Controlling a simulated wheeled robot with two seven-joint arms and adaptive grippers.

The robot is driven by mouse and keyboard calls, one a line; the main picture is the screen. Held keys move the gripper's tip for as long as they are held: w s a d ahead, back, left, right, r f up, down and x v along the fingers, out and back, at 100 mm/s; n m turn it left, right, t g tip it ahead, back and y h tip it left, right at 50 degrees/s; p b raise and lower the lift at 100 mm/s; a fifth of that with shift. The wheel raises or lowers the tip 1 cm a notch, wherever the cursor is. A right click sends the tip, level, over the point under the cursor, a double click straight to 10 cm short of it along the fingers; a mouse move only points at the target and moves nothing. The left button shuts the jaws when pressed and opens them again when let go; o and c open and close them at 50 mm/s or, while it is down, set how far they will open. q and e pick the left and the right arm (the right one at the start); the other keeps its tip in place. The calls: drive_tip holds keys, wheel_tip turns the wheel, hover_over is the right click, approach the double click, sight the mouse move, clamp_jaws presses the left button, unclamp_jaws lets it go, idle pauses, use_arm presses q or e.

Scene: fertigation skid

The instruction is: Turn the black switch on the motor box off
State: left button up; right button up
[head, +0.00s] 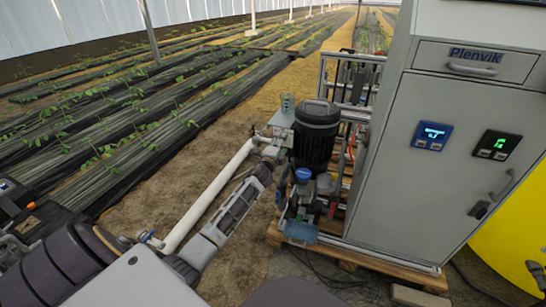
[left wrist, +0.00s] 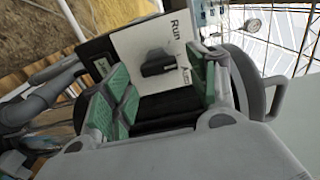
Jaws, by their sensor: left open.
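The black switch (left wrist: 158,62) sits on a white plate (left wrist: 125,48) of the motor box in the left wrist view. The plate reads "Run", with a second word partly hidden. My left gripper (left wrist: 165,90) is open, with one green-padded finger on each side of the switch. A gap shows beside the switch, and I cannot tell whether either pad touches it. In the head view my left gripper (head: 272,143) is at the grey motor box (head: 282,118), left of the black motor (head: 315,135). The switch is hidden there. My right gripper is not in view.
The pump's blue-capped fittings (head: 303,174) and pipes stand below the motor on a wooden pallet (head: 350,256). A grey cabinet (head: 440,190) with two small displays is to the right, before a yellow tank (head: 515,235). Bare soil lies left of the skid.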

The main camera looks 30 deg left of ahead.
use_arm(q)
drive_tip(key=v, duration=1.1)
idle(0.5)
drive_tip(key=shift+s+d, duration=0.1)
drive_tip(key=shift+s, duration=0.05)
idle(0.5)
